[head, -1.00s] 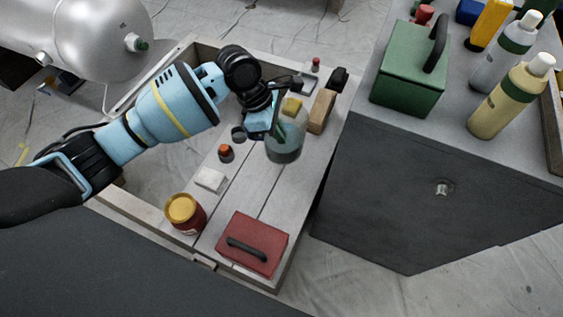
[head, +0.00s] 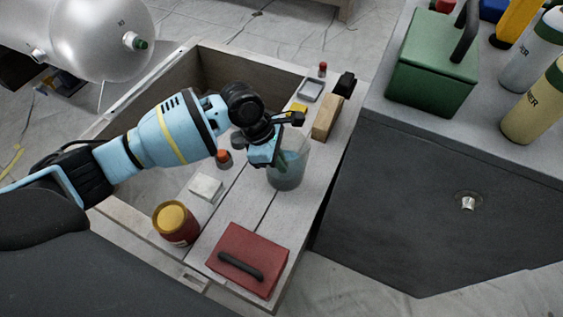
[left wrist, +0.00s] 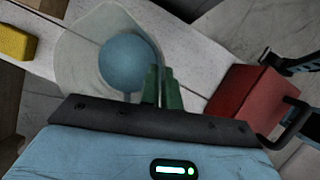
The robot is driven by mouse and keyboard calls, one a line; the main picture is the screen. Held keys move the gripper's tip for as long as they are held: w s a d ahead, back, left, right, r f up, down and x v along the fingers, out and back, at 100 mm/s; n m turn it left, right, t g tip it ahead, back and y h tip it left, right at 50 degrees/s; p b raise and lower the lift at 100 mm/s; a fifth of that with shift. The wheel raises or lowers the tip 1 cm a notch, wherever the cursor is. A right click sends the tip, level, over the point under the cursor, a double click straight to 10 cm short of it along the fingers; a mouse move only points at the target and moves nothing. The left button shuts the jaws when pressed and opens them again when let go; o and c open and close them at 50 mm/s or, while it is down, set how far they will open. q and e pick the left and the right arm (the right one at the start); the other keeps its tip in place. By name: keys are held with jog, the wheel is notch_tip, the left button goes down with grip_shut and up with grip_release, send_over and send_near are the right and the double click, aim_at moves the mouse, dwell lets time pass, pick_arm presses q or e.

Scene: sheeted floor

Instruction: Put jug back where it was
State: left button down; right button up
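The jug (head: 291,168) is a clear vessel with bluish contents, upright over the pale plank top (head: 235,205). I cannot tell whether its base touches the planks. My left gripper (head: 282,158) is at the jug's near left side, its fingers partly hidden by the wrist and seen through the clear wall. In the left wrist view the green fingers (left wrist: 162,88) are close together at the edge of the jug (left wrist: 80,55), seemingly pinching its wall. The round blue contents show inside.
A red box (head: 245,262), red jar with yellow lid (head: 175,224), white block (head: 206,187) and orange-capped item (head: 224,158) stand nearby. A wooden block (head: 327,118) and yellow block (head: 298,107) are behind. A dark cabinet (head: 400,190) is right. Planks right of the white block are clear.

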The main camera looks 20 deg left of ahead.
pick_arm(q)
jog(key=shift+w+r, duration=0.1)
pick_arm(e)
jog(key=shift+w, duration=0.25)
pick_arm(q)
jog(key=c, duration=2)
grip_release()
jog(key=shift+c, duration=0.2)
jog(key=o, duration=0.4)
jog(key=shift+o, duration=0.2)
pick_arm(e)
jog(key=shift+w+r, duration=0.1)
jog(key=shift+w, duration=0.1)
